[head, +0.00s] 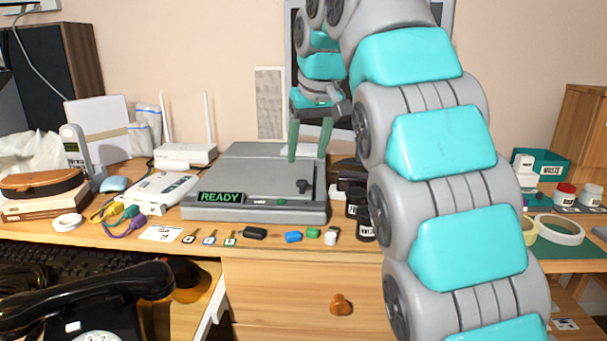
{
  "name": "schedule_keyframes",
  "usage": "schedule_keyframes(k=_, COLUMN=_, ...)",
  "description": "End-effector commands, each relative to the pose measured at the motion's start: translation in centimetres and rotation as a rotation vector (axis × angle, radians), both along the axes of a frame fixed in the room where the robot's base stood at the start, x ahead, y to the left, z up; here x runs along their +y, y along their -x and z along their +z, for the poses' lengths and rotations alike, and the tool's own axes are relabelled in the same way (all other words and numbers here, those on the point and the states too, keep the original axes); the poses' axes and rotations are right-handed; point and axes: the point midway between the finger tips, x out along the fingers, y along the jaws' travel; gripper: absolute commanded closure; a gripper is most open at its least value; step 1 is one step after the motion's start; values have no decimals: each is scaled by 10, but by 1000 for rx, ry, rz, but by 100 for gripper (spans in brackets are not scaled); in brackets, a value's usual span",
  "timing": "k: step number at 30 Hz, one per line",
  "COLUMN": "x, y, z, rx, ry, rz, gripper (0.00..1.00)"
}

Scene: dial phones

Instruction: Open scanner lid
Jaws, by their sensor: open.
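The scanner (255,210) is a grey flat box on the wooden desk, in the middle of the head view. Its lid (262,166) lies flat and shut on the body. A small dark knob (302,187) stands near the lid's front right. A green READY display (220,198) shows on its front left. My gripper (309,158) hangs over the back right part of the lid, its two green fingers pointing down and spread apart, with nothing between them. I cannot tell whether the fingertips touch the lid. My arm hides what is right of the scanner.
A white router (185,154) and a white device (160,193) stand left of the scanner. Dark jars (366,223) stand close to its right front. Small keys and USB sticks (255,232) line the desk's front edge. A black telephone (90,300) sits at lower left.

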Motion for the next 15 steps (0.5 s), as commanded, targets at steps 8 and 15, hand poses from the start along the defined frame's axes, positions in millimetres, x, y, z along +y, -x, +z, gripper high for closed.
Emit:
schedule_keyframes(k=8, x=4, y=-9, z=-28, rx=2, ry=1, rz=0, gripper=39)
schedule_keyframes(k=15, x=7, y=-20, z=-53, rx=2, ry=-1, rz=-1, gripper=39)
